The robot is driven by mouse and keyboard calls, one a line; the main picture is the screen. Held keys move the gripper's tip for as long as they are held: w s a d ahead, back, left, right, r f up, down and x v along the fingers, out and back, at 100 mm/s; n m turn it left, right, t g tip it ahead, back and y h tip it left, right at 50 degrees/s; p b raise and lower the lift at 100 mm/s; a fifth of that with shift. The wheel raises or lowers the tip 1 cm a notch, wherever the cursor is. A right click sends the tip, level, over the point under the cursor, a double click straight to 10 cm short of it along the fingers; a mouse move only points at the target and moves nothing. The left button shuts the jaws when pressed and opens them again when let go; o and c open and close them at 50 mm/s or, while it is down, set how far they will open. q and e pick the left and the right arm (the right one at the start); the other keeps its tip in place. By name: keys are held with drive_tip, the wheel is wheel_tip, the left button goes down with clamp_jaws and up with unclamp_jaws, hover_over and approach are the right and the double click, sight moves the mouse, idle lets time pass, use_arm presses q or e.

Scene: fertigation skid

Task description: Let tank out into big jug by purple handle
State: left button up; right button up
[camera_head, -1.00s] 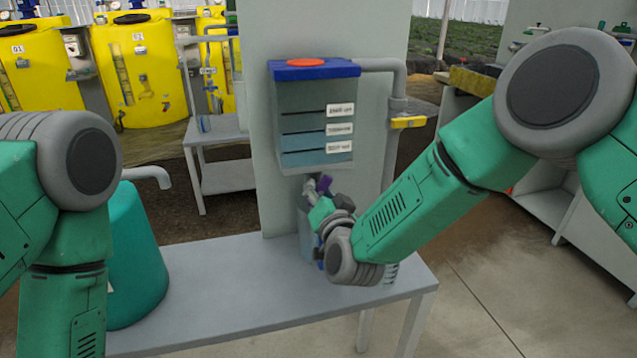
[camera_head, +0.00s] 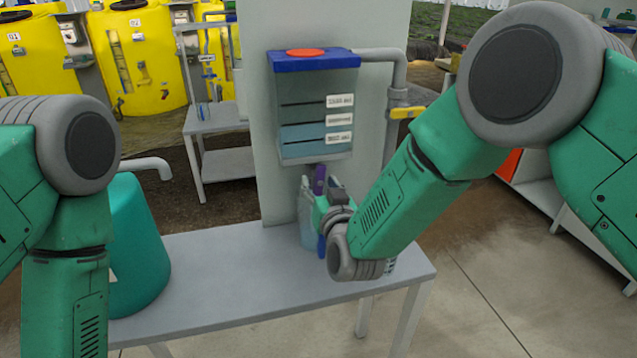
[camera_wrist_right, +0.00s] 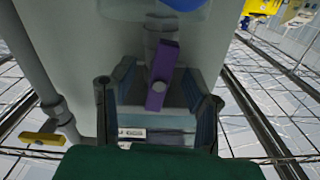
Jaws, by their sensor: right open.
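The tank (camera_head: 300,112) is a clear box with a blue lid and level labels, fixed to the grey panel. The purple handle (camera_head: 319,178) is at the outlet under it and stands nearly upright; it also shows in the right wrist view (camera_wrist_right: 163,75). A pale jug (camera_head: 307,236) with a blue part stands on the bench below, mostly hidden by my right gripper. My right gripper (camera_head: 322,198) is at the purple handle. In the right wrist view its fingers (camera_wrist_right: 160,95) are apart, one each side of the handle; contact is not clear. My left gripper is out of view.
A yellow-handled valve (camera_head: 407,113) sits on the pipe right of the tank. A teal container (camera_head: 137,250) stands at the bench's left, below a grey spout (camera_head: 148,164). The bench (camera_head: 225,272) is clear in the middle.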

drive_tip(key=p+v, duration=0.2)
drive_tip(key=v, duration=0.4)
idle(0.3)
